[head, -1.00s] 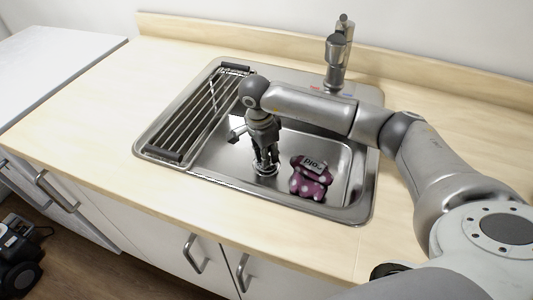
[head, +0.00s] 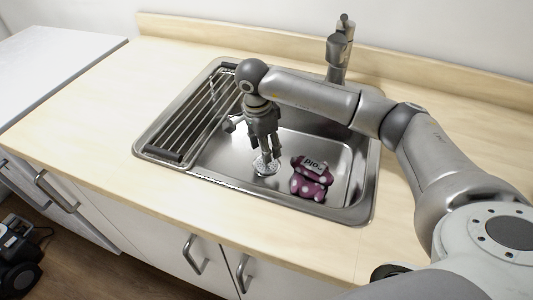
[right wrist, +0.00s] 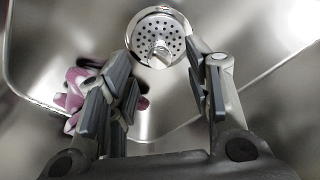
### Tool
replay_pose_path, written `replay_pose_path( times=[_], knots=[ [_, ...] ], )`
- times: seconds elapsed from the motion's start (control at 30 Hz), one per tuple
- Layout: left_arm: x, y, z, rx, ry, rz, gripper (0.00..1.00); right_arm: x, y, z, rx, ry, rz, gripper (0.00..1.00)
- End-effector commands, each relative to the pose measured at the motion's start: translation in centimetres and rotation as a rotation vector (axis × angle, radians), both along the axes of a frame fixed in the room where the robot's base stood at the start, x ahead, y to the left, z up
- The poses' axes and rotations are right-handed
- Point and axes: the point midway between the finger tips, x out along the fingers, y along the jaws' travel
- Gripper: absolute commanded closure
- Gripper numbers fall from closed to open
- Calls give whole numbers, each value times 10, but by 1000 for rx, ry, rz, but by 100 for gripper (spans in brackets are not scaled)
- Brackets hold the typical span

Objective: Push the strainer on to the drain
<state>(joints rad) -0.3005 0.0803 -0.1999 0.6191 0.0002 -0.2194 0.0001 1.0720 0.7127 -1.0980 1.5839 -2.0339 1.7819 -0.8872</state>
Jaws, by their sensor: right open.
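The round metal strainer (head: 266,167), with holes and a centre knob, sits on the floor of the sink basin. It also shows in the right wrist view (right wrist: 158,38), just beyond the fingertips. My right gripper (head: 265,156) points down over the strainer in the head view. In the right wrist view my right gripper (right wrist: 165,68) is open, its fingers apart on both sides below the strainer, with nothing between them. The drain is not visible apart from the strainer, so I cannot tell how well the strainer is seated. My left gripper is not in view.
A purple item with white spots (head: 311,178) lies in the basin right of the strainer. A drying rack (head: 195,112) covers the sink's left side. The faucet (head: 339,50) stands behind the sink. The wooden counter (head: 90,120) is clear.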

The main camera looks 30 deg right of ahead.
Motion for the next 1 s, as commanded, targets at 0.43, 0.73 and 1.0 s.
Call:
replay_pose_path(
  times=[0.43,0.73,1.0],
  knots=[
    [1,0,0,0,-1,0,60,0,10,73,1,-2,0,53],
    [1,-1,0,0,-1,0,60,0,10,76,1,1,0,53],
    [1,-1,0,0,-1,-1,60,0,10,76,1,0,0,53]
  ],
)
